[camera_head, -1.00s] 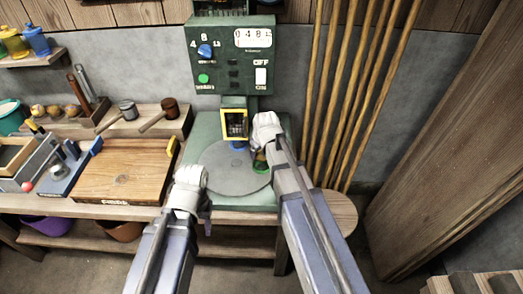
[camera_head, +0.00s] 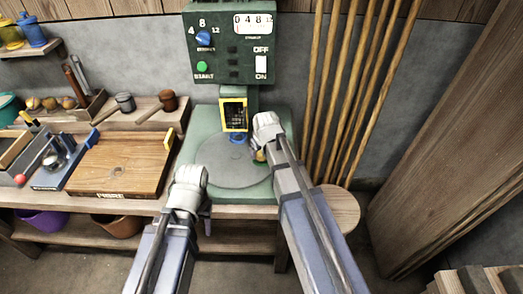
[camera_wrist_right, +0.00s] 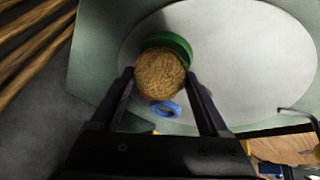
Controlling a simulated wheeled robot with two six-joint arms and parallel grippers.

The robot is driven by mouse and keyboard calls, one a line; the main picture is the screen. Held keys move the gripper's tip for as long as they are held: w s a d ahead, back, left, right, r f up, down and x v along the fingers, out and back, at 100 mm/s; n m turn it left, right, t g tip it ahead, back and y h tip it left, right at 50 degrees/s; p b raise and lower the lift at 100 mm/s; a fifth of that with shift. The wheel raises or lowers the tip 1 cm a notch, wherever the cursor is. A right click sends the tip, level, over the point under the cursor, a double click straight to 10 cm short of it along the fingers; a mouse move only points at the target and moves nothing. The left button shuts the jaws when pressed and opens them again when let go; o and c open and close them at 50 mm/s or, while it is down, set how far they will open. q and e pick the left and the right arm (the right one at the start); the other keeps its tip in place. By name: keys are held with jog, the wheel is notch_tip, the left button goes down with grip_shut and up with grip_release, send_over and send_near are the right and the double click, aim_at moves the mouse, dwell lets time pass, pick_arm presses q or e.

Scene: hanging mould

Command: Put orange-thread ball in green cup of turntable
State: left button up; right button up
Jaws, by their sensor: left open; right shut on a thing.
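My right gripper (camera_wrist_right: 160,80) is shut on the orange-thread ball (camera_wrist_right: 160,74), a round, tan-orange, fibrous ball. In the wrist view the ball overlaps the green cup (camera_wrist_right: 172,39), whose rim shows behind it; I cannot tell whether they touch. The grey turntable (camera_wrist_right: 225,70) lies beneath, with a blue cup (camera_wrist_right: 166,109) on the other side of the ball. In the head view my right gripper (camera_head: 262,152) is over the right part of the turntable (camera_head: 232,170) and hides most of the green cup. My left gripper (camera_head: 205,212) is open and empty at the bench's front edge.
A green machine panel (camera_head: 230,45) rises behind the turntable, with a yellow-framed window (camera_head: 233,115) below it. A wooden board (camera_head: 120,165) and tools lie to the left. Wooden poles (camera_head: 345,100) stand to the right, near a round stool top (camera_head: 338,208).

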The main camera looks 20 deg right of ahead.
jog(key=o, duration=1.3)
jog(key=shift+o, duration=0.2)
jog(key=shift+r, duration=0.1)
jog(key=p+v, duration=0.7)
jog(key=shift+s+r, duration=0.15)
jog(key=shift+r, duration=0.15)
